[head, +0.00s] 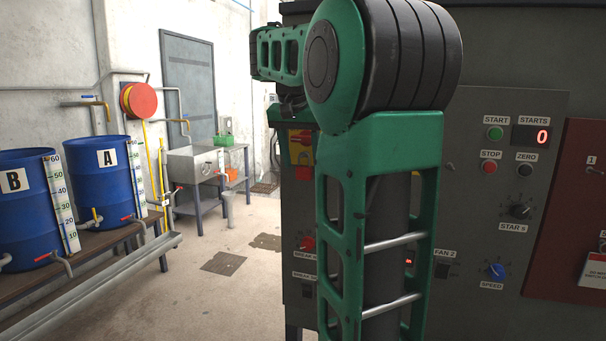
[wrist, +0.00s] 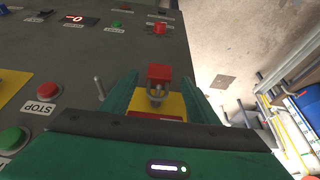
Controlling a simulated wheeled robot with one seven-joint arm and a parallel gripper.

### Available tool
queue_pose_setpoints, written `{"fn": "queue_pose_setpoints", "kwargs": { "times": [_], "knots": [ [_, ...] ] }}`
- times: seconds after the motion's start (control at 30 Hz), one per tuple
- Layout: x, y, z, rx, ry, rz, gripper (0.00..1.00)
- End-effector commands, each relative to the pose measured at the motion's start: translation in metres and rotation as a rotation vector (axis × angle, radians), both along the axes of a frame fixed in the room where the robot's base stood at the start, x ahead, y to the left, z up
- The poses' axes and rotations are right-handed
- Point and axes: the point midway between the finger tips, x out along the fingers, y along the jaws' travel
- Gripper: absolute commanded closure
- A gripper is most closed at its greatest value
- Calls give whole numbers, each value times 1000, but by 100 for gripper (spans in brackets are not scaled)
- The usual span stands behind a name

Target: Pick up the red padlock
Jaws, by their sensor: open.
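The red padlock (wrist: 160,74) hangs by its grey metal shackle from a yellow and red switch (wrist: 172,104) on the dark control panel. In the head view the padlock (head: 304,172) shows just left of my arm, below the switch (head: 299,138). My gripper (wrist: 157,80) is open and empty. In the wrist view its green fingers stand on either side of the padlock, with gaps on both sides. I cannot tell whether the fingertips reach as far as the padlock. In the head view my arm hides most of the gripper.
The panel carries a red knob (wrist: 159,28), a stop button (wrist: 47,91) and a grey metal peg (wrist: 99,88) near the gripper. Blue drums (head: 101,178) stand on a bench at left. A sink table (head: 193,163) stands behind. The floor (head: 225,240) between is mostly clear.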

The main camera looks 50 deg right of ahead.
Motion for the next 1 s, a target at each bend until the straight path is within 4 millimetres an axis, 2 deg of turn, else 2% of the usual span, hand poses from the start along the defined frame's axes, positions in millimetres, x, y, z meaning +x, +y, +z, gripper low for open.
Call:
{"fn": "queue_pose_setpoints", "kwargs": {
  "times": [0.2, 0.5, 0.57, 0.7, 1.0],
  "knots": [
    [4, -3, -23, 0, 1, 7, 45],
    [6, -3, -27, 0, -1, 11, 45],
    [6, -3, -27, 0, -1, 11, 57],
    [7, -2, -27, 1, -1, 12, 91],
    [7, -2, -26, -1, -1, 13, 93]
  ]
}}
